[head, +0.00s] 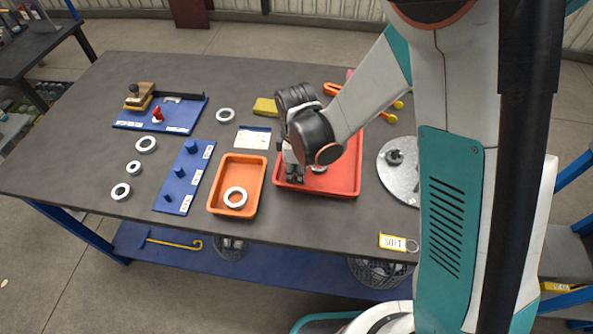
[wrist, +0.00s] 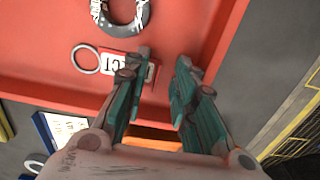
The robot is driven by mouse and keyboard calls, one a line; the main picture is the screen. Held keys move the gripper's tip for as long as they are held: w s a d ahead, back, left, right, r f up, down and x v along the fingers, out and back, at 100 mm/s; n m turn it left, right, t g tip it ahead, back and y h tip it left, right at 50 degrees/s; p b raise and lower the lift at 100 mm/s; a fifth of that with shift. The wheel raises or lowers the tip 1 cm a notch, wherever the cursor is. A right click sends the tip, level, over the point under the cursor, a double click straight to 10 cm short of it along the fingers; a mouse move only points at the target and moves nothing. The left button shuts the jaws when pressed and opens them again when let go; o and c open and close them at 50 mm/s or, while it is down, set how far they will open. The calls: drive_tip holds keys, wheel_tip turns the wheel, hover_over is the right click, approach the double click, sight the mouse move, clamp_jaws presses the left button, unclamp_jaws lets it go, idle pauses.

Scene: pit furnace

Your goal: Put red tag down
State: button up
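The red tag (wrist: 113,64), with a white label and a metal ring, lies in the red tray (wrist: 50,62) in the wrist view. Its label is partly covered by my left finger, and its lettering is only partly readable. My gripper (wrist: 164,58) is open, with a clear gap between its fingers and nothing held there. In the head view my gripper (head: 293,175) is low over the left part of the red tray (head: 350,178). The tag cannot be made out in that view.
A metal ring (wrist: 124,14) lies in the red tray near the tag. An orange tray (head: 216,198) holding a white ring stands to the left. A yellow-edged tag (head: 398,242) lies at the table's front edge. A grey disc (head: 396,180) is at the right.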

wheel_tip(320, 180, up, 12)
drive_tip(key=p, duration=0.3)
drive_tip(key=shift+r+p, duration=0.15)
drive_tip(key=shift+p, duration=0.25)
drive_tip(key=w+d+r+m+t+y, duration=0.2)
drive_tip(key=d+r+m+t, duration=0.1)
drive_tip(key=d+r+m, duration=0.5)
drive_tip(key=s+d+r+m+t+h+b, duration=0.1)
drive_tip(key=s+d+r+m+t, duration=0.1)
drive_tip(key=s+d, duration=0.3)
drive_tip(key=s+d+r+m+t+h+b, duration=0.1)
drive_tip(key=s+d+r+m+t, duration=0.1)
drive_tip(key=s+d+m, duration=0.3)
drive_tip(key=shift+s+r, duration=0.9)
drive_tip(key=shift+s, duration=1.25)
